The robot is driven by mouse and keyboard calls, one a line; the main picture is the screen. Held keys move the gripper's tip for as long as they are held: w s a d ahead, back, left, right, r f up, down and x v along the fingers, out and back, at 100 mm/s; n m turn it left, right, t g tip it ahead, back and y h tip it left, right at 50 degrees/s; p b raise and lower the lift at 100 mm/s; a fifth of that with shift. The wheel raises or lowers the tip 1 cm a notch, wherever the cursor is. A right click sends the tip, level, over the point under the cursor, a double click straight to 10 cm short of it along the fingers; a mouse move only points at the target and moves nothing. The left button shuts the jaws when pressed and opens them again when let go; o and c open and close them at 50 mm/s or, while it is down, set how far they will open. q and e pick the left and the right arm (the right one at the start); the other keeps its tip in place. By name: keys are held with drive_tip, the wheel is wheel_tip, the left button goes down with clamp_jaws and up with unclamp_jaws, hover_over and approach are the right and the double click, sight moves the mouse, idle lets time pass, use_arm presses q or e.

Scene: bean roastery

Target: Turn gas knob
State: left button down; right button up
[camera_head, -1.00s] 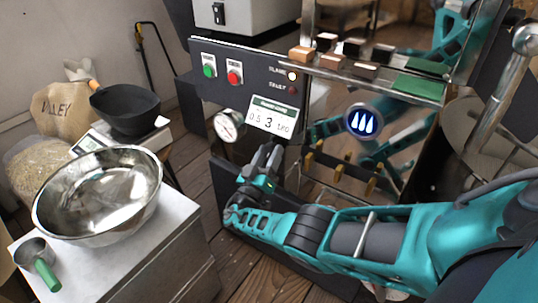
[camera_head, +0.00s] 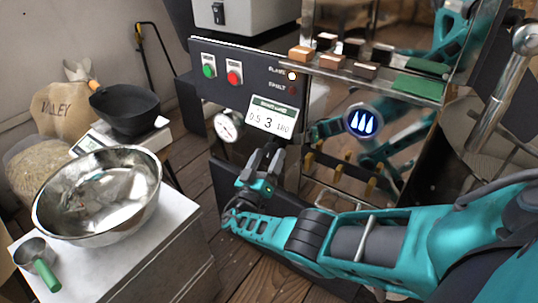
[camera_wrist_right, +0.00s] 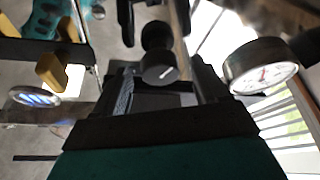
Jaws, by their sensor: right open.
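The gas knob (camera_wrist_right: 160,66) is a dark round knob with a white mark on its face, seen in the right wrist view. It lies ahead of my right gripper, between the dial gauge and a yellow handle. In the head view I cannot make out the knob; my right gripper covers the area under the card. My right gripper (camera_head: 267,153) is open, fingers pointing up toward the panel's lower edge. I cannot tell whether its fingers touch the knob. My left gripper is not in view.
The dial gauge (camera_head: 228,125) sits close left of my right gripper. The control panel (camera_head: 215,82) and the number card (camera_head: 272,117) are just above it. Yellow handles (camera_head: 340,172) stand to its right. A steel bowl (camera_head: 98,195) rests on the white-topped cabinet (camera_head: 135,245) at left.

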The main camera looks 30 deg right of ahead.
drive_tip(key=v, duration=1.1)
drive_tip(key=shift+s+a+f, duration=0.15)
drive_tip(key=shift+s+a, duration=0.05)
drive_tip(key=shift+a, duration=0.1)
